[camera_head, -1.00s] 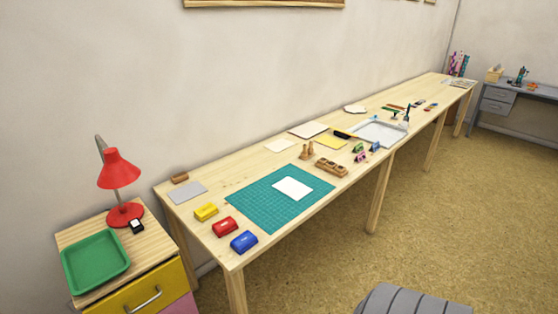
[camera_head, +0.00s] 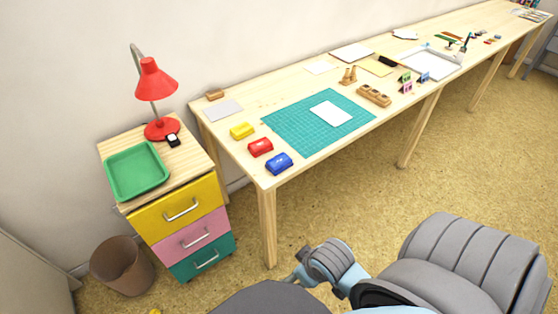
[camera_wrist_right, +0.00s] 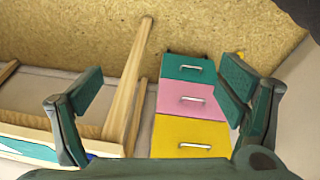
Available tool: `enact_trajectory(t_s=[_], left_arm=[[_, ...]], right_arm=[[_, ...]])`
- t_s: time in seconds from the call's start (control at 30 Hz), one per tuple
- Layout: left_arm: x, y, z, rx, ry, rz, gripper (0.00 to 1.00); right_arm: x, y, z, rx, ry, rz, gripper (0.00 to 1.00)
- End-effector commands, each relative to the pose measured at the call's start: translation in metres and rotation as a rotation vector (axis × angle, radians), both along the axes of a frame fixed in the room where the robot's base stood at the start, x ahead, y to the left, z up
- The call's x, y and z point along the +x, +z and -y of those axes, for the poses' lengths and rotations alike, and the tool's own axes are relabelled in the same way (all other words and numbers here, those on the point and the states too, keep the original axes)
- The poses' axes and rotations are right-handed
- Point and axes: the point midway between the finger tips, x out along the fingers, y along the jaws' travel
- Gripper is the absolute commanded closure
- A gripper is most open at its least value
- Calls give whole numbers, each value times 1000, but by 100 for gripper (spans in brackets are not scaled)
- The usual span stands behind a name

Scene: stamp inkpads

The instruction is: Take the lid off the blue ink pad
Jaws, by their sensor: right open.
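The blue ink pad (camera_head: 279,163) sits at the near left corner of the long wooden table in the head view, with its blue lid on. In the right wrist view a sliver of blue (camera_wrist_right: 91,156) shows at the table's edge, mostly hidden by my gripper; I cannot tell for sure that it is the pad. My right gripper (camera_wrist_right: 160,92) is open, with nothing between its fingers, apart from the table and drawers. Its fingers do not show in the head view, where part of my arm is at the bottom. My left gripper is not in view.
A red ink pad (camera_head: 260,147) and a yellow one (camera_head: 241,130) sit in a row behind the blue one. A green cutting mat (camera_head: 290,128) lies to their right. A drawer cabinet (camera_head: 180,208) with a green tray (camera_head: 137,188) and red lamp (camera_head: 156,80) stands left.

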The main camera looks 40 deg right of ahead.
Motion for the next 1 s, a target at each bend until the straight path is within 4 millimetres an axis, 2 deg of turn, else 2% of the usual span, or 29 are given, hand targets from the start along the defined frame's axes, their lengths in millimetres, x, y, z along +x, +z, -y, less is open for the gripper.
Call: enact_trajectory(t_s=[0.03,0.17,0.27,0.4,0.5,0.6,0.67,0.77,0.9,1.0], left_arm=[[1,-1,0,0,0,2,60],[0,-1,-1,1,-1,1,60],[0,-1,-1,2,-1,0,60],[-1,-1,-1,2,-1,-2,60],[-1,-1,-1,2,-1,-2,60],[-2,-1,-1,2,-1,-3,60],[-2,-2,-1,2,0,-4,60],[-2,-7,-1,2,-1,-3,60],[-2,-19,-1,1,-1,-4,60],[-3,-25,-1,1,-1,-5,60]], right_arm=[[25,14,7,-7,29,24,12],[79,27,27,-9,69,22,12],[123,41,51,-11,72,22,12],[183,79,95,2,38,32,12],[219,119,128,29,-4,51,12],[241,157,155,67,-48,75,12],[249,170,164,86,-65,84,12],[258,162,168,100,-73,87,12],[272,124,167,100,-73,87,12],[282,103,167,99,-71,89,12]])
